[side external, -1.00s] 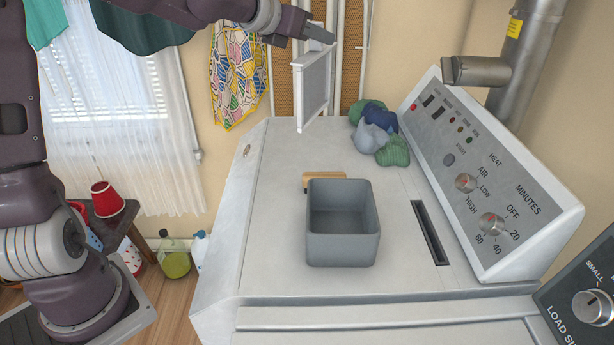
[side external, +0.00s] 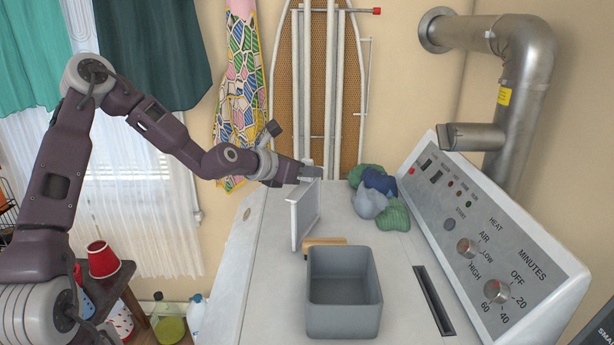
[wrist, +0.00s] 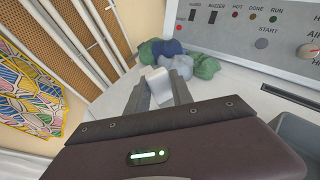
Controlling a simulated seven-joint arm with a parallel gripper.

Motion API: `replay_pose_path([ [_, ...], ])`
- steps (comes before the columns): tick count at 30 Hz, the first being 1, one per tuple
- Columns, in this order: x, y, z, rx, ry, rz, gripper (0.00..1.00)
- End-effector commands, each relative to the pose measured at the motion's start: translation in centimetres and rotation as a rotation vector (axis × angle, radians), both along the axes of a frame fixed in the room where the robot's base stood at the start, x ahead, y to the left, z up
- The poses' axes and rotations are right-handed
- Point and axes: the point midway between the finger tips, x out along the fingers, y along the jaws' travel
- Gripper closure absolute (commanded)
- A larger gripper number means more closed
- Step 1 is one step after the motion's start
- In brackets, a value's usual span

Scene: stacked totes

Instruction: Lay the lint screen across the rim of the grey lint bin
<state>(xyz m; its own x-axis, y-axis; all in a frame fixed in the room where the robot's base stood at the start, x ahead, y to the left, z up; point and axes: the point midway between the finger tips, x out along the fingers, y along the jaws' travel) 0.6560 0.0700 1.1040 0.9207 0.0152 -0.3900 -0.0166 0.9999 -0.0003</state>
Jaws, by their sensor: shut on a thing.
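The lint screen (side external: 307,214), a thin white-framed panel, hangs upright from my gripper (side external: 310,174), which is shut on its top edge. It is behind and slightly left of the grey lint bin (side external: 343,314) in the side view. The bin is an open, empty-looking rectangular box on the dryer top. In the wrist view, a pale part of the screen (wrist: 158,82) shows between the fingers of my gripper (wrist: 160,92). Part of the bin (wrist: 298,138) shows at the right edge there. I cannot tell whether the screen's lower edge touches the dryer top.
A wooden-handled item (side external: 324,241) lies just behind the bin. Crumpled cloths (side external: 372,197) in blue, grey and green sit at the back. The control panel (side external: 480,250) rises on the right, with a dark slot (side external: 433,300) before it. The dryer top left of the bin is clear.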

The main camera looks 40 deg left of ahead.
Motion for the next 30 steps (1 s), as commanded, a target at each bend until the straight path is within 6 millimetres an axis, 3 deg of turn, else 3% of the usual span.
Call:
replay_pose_path([
  [11, 0.0, -0.1, -0.6, 0.001, -0.001, -0.001, 1.0],
  [12, 0.0, 0.0, -0.6, 0.001, -0.001, -0.001, 0.65],
  [15, 0.0, 0.0, -0.6, 0.001, -0.001, -0.001, 0.51],
  [24, 0.0, 0.0, -0.3, 0.002, -0.002, -0.001, 0.51],
  [30, -3.7, 0.1, 1.2, 0.002, -0.001, 0.002, 0.51],
])
